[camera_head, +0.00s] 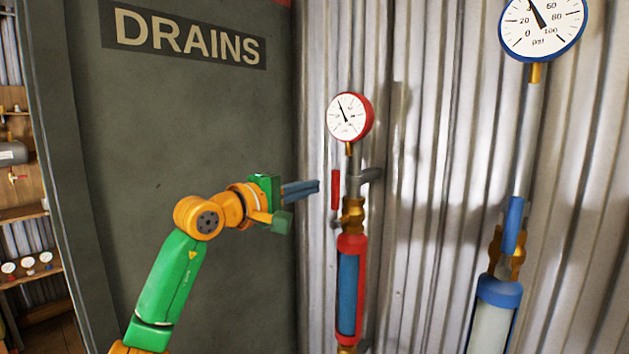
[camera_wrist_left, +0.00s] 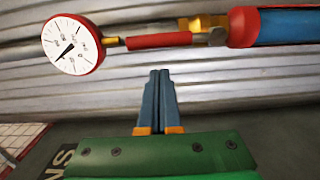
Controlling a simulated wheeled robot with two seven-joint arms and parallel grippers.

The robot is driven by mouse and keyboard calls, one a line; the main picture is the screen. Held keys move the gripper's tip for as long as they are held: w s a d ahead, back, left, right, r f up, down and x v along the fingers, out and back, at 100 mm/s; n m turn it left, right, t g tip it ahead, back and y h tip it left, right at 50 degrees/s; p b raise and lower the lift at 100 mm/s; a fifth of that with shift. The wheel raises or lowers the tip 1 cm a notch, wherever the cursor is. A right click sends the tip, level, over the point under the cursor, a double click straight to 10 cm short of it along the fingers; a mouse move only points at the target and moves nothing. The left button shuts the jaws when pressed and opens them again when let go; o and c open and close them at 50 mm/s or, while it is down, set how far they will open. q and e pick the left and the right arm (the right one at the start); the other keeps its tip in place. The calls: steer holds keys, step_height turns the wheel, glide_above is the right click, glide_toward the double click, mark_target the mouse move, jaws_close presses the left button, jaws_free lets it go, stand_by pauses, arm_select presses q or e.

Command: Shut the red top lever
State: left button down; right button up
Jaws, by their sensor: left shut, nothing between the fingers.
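The red top lever (camera_head: 335,190) stands upright beside the pipe, below the red-rimmed gauge (camera_head: 349,117) and just above the red cylinder with a blue window (camera_head: 348,290). In the left wrist view the lever (camera_wrist_left: 160,40) lies in line with the pipe, between the gauge (camera_wrist_left: 72,44) and the brass valve fitting (camera_wrist_left: 207,24). My left gripper (camera_head: 317,187) is shut and empty, with its fingertips a little left of the lever. In the left wrist view its closed fingers (camera_wrist_left: 160,74) point toward the lever, with a visible gap. My right gripper is in neither view.
A blue-rimmed gauge (camera_head: 543,26) and a blue lever (camera_head: 513,226) are on another pipe at the right. A dark panel marked DRAINS (camera_head: 190,38) stands behind my left arm. Corrugated metal wall (camera_head: 430,200) backs both pipes. Shelves (camera_head: 25,215) show at the far left.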

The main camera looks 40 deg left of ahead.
arm_select(q)
steer(key=shift+s+d+r+m, duration=0.15)
steer(key=shift+d+m, duration=0.25)
steer(key=shift+d, duration=0.8)
